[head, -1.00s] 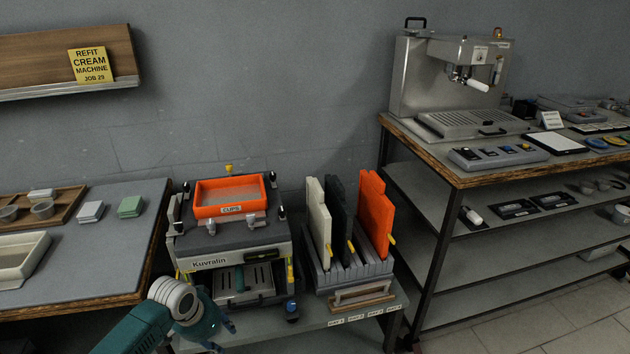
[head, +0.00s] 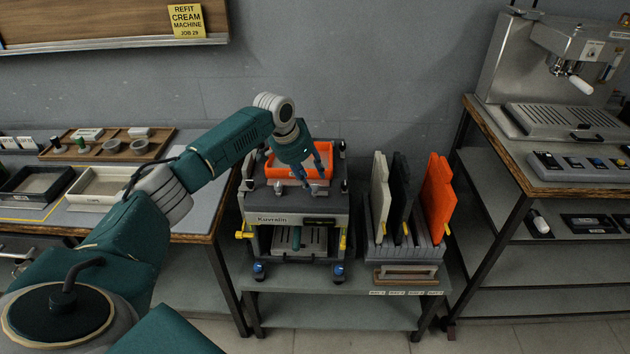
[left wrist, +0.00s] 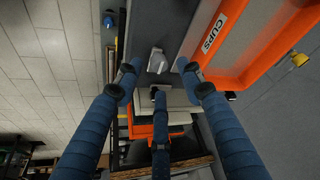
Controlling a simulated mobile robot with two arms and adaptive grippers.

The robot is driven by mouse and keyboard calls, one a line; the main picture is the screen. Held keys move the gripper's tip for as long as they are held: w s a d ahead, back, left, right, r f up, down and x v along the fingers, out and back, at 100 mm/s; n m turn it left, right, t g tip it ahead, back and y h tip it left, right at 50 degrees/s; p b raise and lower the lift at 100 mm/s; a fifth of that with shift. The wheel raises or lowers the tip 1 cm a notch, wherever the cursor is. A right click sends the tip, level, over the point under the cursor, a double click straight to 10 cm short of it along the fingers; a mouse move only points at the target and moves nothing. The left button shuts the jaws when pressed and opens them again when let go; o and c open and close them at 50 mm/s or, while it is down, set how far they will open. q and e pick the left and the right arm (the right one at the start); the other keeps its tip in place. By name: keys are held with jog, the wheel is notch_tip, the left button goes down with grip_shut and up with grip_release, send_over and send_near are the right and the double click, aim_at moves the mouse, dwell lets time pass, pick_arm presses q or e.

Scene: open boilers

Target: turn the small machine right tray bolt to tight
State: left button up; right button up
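The small machine (head: 272,219), marked Kuvralin, stands on a low shelf stand with an orange CUPS tray (head: 275,161) on its top. My left gripper (head: 312,174) is above the machine's top, pointing down. In the left wrist view its blue fingers (left wrist: 158,74) are open and spread, with the bolt between and just beyond the tips. I see no contact. My right gripper is out of view.
Upright white, black and orange panels (head: 437,199) stand in a rack right of the machine. A bench with trays (head: 105,187) is at left, beneath my left arm. A steel coffee machine (head: 570,50) stands on the right-hand bench.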

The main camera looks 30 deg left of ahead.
aim_at(315, 185)
pick_arm(q)
jog(key=shift+x, duration=1.95)
